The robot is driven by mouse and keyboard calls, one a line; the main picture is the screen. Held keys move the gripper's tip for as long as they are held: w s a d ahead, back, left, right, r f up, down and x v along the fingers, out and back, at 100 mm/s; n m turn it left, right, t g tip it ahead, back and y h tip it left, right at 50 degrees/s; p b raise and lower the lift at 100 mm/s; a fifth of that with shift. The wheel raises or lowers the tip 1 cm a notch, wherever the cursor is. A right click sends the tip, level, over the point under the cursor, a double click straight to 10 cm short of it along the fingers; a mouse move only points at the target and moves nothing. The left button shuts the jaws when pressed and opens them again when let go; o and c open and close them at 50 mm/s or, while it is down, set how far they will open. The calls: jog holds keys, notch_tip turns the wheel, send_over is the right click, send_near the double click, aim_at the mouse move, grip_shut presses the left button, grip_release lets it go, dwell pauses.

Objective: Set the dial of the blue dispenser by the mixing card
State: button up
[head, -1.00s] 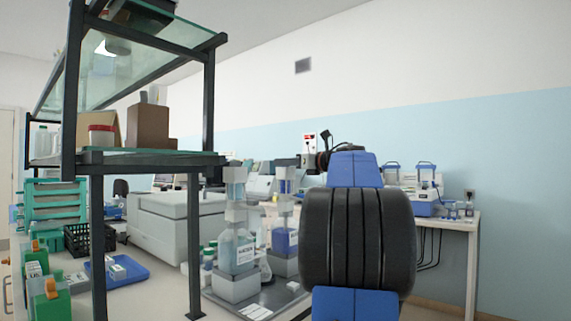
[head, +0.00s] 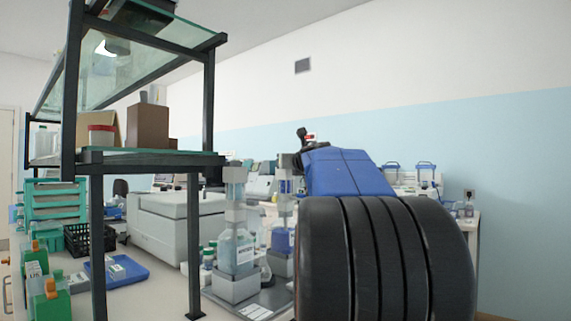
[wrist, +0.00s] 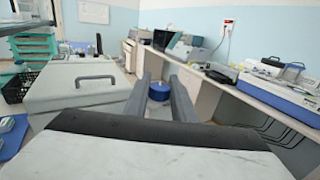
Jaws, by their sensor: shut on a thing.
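The blue dispenser (head: 283,238) stands on the grey tray in the head view, right of a paler bottle, partly hidden by my arm. Its tall pump top (head: 285,186) has a blue band. In the wrist view my gripper (wrist: 160,80) has its two long dark fingers on either side of a round blue part (wrist: 160,91) and is shut on it. This looks like the dispenser's dial, but its markings are too small to read. A white card (head: 255,311) lies at the tray's front edge; I cannot tell whether it is the mixing card.
A pale-blue labelled bottle dispenser (head: 236,250) stands close left on the same tray (head: 275,300). A dark shelf frame (head: 196,240) rises left of it. A white box-shaped machine (head: 165,225) stands behind. A blue tray (head: 125,272) lies left.

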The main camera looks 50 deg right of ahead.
jog(key=shift+m+g+h, duration=0.7)
jog(key=shift+m+h, duration=0.1)
jog(key=shift+h, duration=0.3)
jog(key=o, duration=1.1)
jog(key=shift+c, duration=0.2)
jog(key=v, duration=1.7)
jog(key=shift+s, duration=0.2)
jog(key=shift+a+f, duration=0.1)
jog(key=shift+a, duration=0.1)
